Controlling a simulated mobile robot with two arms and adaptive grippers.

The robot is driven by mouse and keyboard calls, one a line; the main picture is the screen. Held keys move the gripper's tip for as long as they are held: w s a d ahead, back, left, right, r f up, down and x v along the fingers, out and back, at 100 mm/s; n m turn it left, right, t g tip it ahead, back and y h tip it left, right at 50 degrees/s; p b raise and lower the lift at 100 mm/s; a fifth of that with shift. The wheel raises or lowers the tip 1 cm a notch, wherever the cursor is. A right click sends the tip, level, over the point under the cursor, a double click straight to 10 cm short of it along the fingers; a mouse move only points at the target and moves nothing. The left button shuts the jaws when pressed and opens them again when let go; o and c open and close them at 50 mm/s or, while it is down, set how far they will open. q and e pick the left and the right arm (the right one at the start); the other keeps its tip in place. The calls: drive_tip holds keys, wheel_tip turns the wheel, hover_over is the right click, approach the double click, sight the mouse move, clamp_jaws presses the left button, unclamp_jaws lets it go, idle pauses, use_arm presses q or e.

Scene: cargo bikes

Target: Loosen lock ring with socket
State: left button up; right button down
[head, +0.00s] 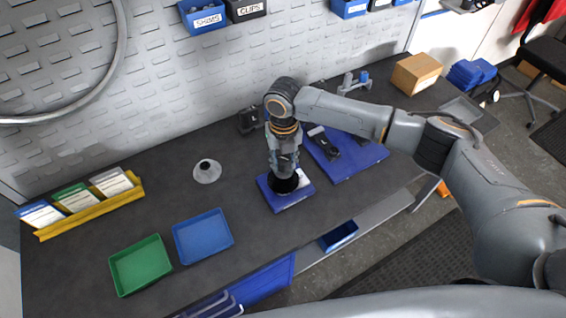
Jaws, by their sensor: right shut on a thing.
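My right gripper (284,168) points down over a small blue block (301,195) on the bench. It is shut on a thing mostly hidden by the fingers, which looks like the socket. A dark round part (283,185), perhaps the cassette with the lock ring, sits on the blue block right under the fingers. The lock ring itself cannot be made out, and I cannot tell whether the socket is seated in it. My left gripper is not in view.
A blue mat (360,161) with dark tools lies to the right. A green tray (140,266), a blue tray (203,236) and a yellow card rack (90,207) lie further left. A cardboard box (416,74) stands at the back right.

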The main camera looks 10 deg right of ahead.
drive_tip(key=shift+s+r+p, duration=0.1)
drive_tip(key=shift+r+p, duration=0.2)
drive_tip(key=shift+r, duration=0.3)
